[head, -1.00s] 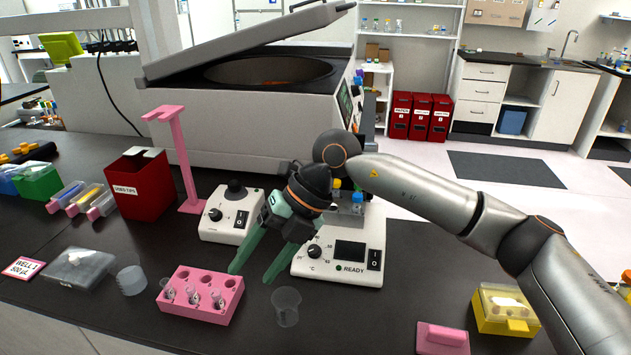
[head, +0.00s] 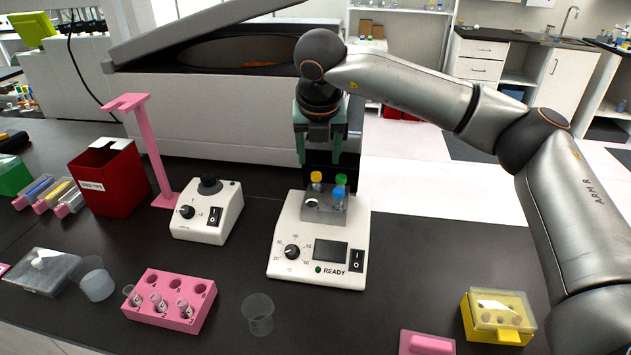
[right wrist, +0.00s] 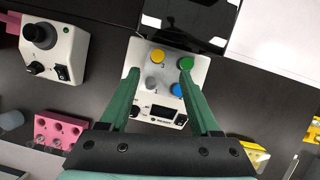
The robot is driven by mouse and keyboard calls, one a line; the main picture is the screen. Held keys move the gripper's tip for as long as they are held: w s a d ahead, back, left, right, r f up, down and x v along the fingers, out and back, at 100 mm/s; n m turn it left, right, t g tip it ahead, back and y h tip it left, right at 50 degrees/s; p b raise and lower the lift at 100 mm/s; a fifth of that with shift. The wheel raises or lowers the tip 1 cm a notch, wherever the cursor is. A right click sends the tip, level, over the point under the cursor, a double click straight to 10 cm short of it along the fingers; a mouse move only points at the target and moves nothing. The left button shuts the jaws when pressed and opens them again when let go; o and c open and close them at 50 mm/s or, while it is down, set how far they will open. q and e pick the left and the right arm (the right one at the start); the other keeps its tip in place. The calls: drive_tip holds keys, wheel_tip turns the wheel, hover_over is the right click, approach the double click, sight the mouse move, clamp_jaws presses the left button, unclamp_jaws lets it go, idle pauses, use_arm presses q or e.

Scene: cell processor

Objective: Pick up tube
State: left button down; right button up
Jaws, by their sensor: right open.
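Several capped tubes stand in the grey block of the white heater. The yellow-capped tube (head: 317,178), the green-capped tube (head: 341,179) and the blue-capped tube (head: 338,193) show in the head view. In the right wrist view the yellow cap (right wrist: 157,57), green cap (right wrist: 185,62), blue cap (right wrist: 177,89) and a grey one (right wrist: 153,84) lie between the fingers. My right gripper (head: 319,160) is open and empty, pointing down above and behind the block. It also shows in the right wrist view (right wrist: 160,78). My left gripper is not in view.
The heater (head: 318,240) reads READY. A white mixer (head: 207,212) stands left of it. A pink rack (head: 170,300) with small tubes, a clear cup (head: 258,314) and a yellow box (head: 497,318) are in front.

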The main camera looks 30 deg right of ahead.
sight(317, 174)
drive_tip(key=x, duration=0.2)
drive_tip(key=p+x, duration=0.1)
drive_tip(key=x, duration=0.3)
drive_tip(key=shift+w+f+p, duration=0.2)
drive_tip(key=shift+w+p, duration=0.1)
drive_tip(key=shift+w, duration=0.1)
clamp_jaws()
